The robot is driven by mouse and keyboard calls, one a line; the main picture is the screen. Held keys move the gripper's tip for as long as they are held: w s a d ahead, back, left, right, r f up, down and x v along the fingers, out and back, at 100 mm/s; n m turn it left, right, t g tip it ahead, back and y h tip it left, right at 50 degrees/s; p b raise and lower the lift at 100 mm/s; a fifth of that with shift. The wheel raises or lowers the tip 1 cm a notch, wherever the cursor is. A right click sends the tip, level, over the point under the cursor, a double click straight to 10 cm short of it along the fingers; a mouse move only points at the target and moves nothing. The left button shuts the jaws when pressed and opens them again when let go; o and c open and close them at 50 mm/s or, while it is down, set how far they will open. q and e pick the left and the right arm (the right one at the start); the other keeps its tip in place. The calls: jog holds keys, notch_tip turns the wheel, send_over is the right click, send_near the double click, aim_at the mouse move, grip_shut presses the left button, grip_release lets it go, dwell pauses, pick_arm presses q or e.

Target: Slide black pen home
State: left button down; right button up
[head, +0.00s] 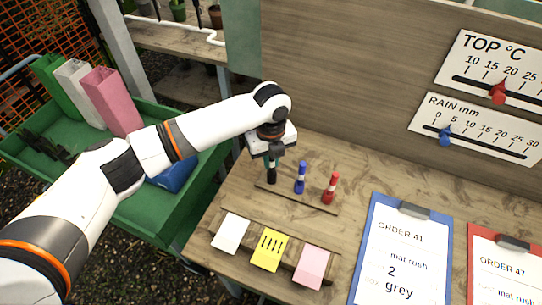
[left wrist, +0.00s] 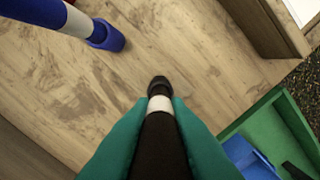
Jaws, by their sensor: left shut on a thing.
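The black pen (head: 272,177) stands about upright at the left end of a low wooden strip (head: 314,201) on the bench. My left gripper (head: 271,158) is above it, its teal fingers shut on the pen's upper part. In the left wrist view the black pen (left wrist: 160,140), with a white band and a dark end, lies between the two teal fingers (left wrist: 160,120). I cannot tell whether its lower end is in the strip or just above it. My right gripper is not in view.
A blue pen (head: 300,178) and a red pen (head: 331,188) stand upright on the strip, right of the black one. White, yellow and pink cards (head: 312,268) lie in front. A blue clipboard (head: 447,270) lies to the right. A green cart (head: 130,225) stands left.

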pick_arm(q)
jog(key=shift+f, duration=0.55)
jog(key=c, duration=1.3)
grip_release()
notch_tip(320, 180, up, 12)
jog(key=shift+r+b, duration=0.1)
jog(key=shift+b, duration=1.05)
